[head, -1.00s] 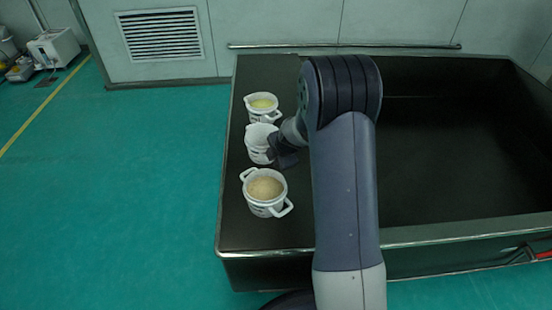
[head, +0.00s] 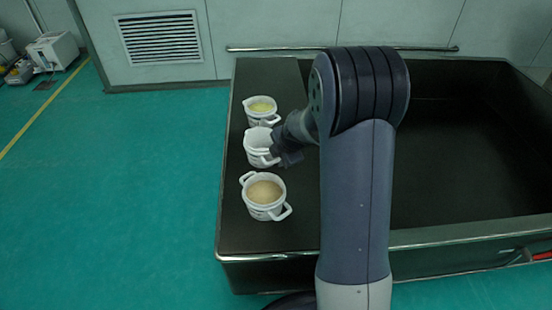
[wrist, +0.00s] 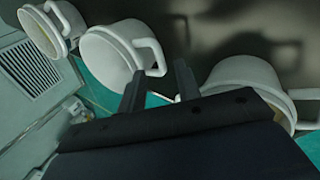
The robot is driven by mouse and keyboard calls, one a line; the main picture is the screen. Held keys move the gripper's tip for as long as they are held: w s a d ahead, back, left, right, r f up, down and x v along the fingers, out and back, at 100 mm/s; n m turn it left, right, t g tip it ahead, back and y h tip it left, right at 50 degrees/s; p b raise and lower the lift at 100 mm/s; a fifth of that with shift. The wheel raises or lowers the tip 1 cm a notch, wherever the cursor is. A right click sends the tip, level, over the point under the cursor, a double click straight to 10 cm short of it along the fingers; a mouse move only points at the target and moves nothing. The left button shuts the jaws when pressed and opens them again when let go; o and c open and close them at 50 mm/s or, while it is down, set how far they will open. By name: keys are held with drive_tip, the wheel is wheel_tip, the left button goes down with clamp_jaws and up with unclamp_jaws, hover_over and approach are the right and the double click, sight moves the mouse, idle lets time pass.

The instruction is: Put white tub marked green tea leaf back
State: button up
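Three white tubs with side handles stand upright in a row on the dark top at the left of the machine. The far tub (head: 260,118) holds pale yellow-green stuff, the middle tub (head: 260,155) shows a bare white inside, and the near tub (head: 262,210) holds beige stuff. Their markings are too small to read. My gripper (head: 289,158) is just right of the middle tub. In the wrist view, my gripper (wrist: 159,84) has its two fingers apart with nothing between them. The middle tub's handle (wrist: 153,48) is just beyond the fingertips.
The large dark sieve basin (head: 460,150) lies right of the tubs, with a metal rim. A rail (head: 340,48) runs along the wall behind. Green floor (head: 120,200) lies open to the left. The dark top near its front left corner is bare.

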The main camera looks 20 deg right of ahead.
drive_tip(key=v, duration=0.5)
drive_tip(key=shift+s+r+p, duration=0.2)
drive_tip(key=shift+r+p, duration=0.1)
drive_tip(key=shift+p, duration=0.1)
drive_tip(key=shift+d, duration=0.1)
